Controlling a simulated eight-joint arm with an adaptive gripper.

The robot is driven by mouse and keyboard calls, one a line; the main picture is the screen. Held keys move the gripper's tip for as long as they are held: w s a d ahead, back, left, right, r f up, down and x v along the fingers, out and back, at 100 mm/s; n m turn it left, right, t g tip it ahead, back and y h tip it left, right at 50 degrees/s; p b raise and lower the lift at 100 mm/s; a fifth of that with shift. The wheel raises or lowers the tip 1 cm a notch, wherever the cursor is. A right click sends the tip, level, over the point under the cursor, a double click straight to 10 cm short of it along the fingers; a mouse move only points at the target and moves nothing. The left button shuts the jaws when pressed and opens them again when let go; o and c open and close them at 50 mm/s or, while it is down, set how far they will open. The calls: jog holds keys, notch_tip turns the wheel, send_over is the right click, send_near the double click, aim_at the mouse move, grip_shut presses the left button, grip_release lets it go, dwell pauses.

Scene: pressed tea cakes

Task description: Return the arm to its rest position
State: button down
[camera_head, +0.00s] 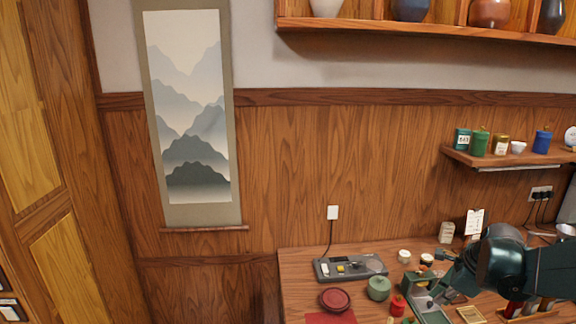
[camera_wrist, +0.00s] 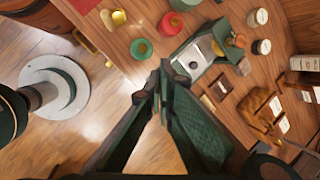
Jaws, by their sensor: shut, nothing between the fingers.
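My gripper (camera_wrist: 163,75) is shut in the wrist view, with its dark fingers together and nothing between them. It hangs over the edge of the wooden table (camera_wrist: 215,15), and floor shows to its left. In the head view my arm comes in from the right edge and reaches over the right part of the table (camera_head: 300,270). The fingers are hard to make out there among the things behind them. A green device with a pale metal top (camera_wrist: 195,60) is just beyond the fingertips in the wrist view; I cannot tell the gap.
A grey scale (camera_head: 350,268), a dark red round dish (camera_head: 335,299), a green lidded pot (camera_head: 379,288) and a red container (camera_head: 397,305) stand on the table, left of my arm. A wall shelf (camera_head: 510,157) with several canisters is above right.

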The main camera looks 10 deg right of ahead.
jog(key=s+a+r+n+t, duration=0.1)
jog(key=s+a+r+n, duration=0.1)
jog(key=s+a+n, duration=0.3)
jog(key=s+a+r+n+t, duration=0.1)
jog(key=s+a+r+n, duration=0.2)
jog(key=a+n, duration=0.9)
jog(key=s+a+r+n+b, duration=0.1)
jog(key=s+a+r+n, duration=0.1)
jog(key=s+a+n, duration=0.5)
jog(key=shift+a+r+n+t+h, duration=0.35)
jog(key=shift+a+n, duration=0.75)
jog(key=shift+a, duration=1.75)
jog(key=shift+f, duration=0.1)
